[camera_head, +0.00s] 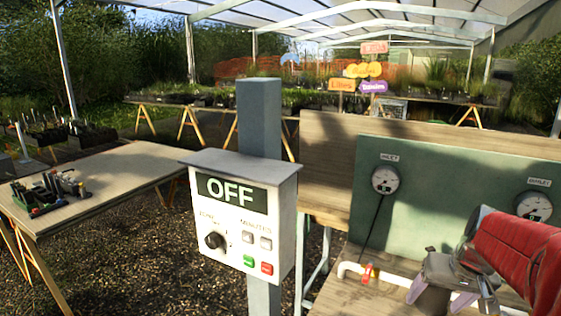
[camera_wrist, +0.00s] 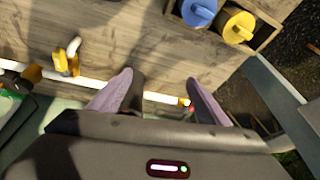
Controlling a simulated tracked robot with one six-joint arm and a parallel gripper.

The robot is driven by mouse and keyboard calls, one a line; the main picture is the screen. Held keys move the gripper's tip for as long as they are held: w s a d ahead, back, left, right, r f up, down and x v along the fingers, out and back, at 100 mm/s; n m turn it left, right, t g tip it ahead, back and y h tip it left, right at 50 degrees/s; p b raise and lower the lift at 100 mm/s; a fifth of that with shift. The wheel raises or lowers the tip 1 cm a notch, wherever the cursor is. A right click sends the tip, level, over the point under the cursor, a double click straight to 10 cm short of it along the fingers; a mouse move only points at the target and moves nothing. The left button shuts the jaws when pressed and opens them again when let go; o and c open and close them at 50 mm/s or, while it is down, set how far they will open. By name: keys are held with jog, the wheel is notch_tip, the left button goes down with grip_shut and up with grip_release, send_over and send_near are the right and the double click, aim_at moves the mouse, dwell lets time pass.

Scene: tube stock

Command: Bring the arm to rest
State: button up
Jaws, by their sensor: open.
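My gripper (camera_head: 440,297) is at the lower right of the head view, at the end of my red-sleeved arm (camera_head: 520,258). It hangs over a wooden bench with its pale purple fingers pointing down. In the wrist view the two fingers of my gripper (camera_wrist: 160,80) stand apart with nothing between them. A white pipe (camera_wrist: 95,85) runs along the bench below them.
A green panel with gauges (camera_head: 385,180) stands behind my gripper. A red-handled valve (camera_head: 367,273) is to its left. A control box (camera_head: 240,212) reading OFF is further left. Blue (camera_wrist: 198,10) and yellow (camera_wrist: 239,27) round parts sit in a wooden tray.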

jog(key=s+a+r+n, duration=0.1)
jog(key=s+a+n, duration=0.1)
jog(key=s+a, duration=0.5)
jog(key=s+a+r+n+t, duration=0.1)
jog(key=s+a, duration=0.6)
jog(key=a, duration=0.8)
jog(key=shift+r+n, duration=0.25)
jog(key=shift+n, duration=0.25)
jog(key=shift+d, duration=0.1)
